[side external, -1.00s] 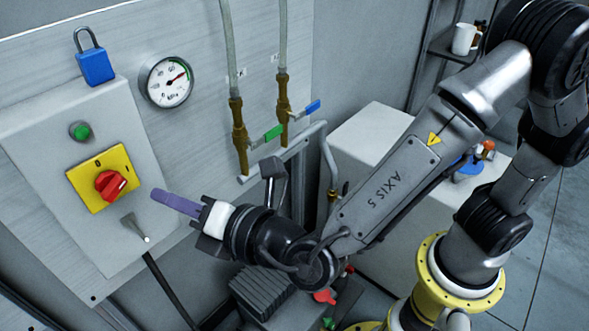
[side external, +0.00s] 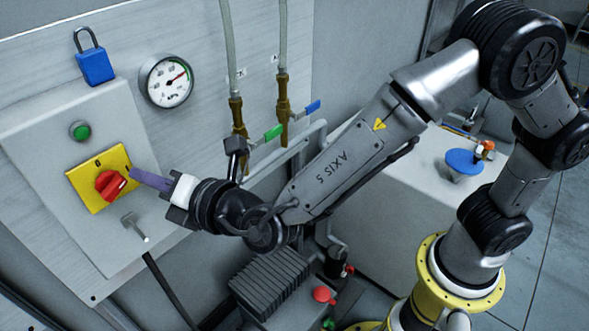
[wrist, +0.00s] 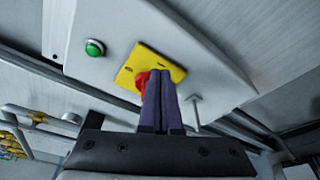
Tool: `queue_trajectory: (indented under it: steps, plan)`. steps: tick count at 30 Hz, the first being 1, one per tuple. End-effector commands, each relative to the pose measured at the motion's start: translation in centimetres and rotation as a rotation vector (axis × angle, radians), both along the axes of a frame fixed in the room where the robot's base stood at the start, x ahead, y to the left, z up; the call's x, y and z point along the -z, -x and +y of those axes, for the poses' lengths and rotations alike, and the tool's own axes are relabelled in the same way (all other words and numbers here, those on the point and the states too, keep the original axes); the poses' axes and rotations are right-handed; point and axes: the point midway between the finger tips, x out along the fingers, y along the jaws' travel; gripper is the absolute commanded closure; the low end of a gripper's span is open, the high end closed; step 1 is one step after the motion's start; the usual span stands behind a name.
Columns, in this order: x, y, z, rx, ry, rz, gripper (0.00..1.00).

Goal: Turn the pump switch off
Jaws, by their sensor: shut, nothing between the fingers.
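The pump switch is a red rotary knob (side external: 111,185) on a yellow plate (side external: 86,196), on the grey control box at left. A white mark on the knob points up and right. My gripper (side external: 134,172) is shut and empty, its purple fingers reaching the plate's right edge, close beside the knob. In the wrist view the shut fingers (wrist: 161,80) overlap the yellow plate (wrist: 172,67) and hide part of the red knob (wrist: 140,82). I cannot tell whether they touch the knob.
A green lamp or button (side external: 79,131) sits above the plate, and a small grey T-handle (side external: 133,225) juts out below it. A blue padlock (side external: 95,63), a gauge (side external: 166,81) and two valves with green (side external: 273,132) and blue (side external: 312,107) levers are nearby.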

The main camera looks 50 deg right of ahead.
Motion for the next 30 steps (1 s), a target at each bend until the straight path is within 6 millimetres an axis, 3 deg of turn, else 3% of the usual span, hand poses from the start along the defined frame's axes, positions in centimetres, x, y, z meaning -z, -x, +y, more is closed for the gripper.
queue_trajectory:
  steps: [30]
  plan:
    - [0.03, 0.04, 0.78, -0.002, 0.001, 0.0, 1.0]
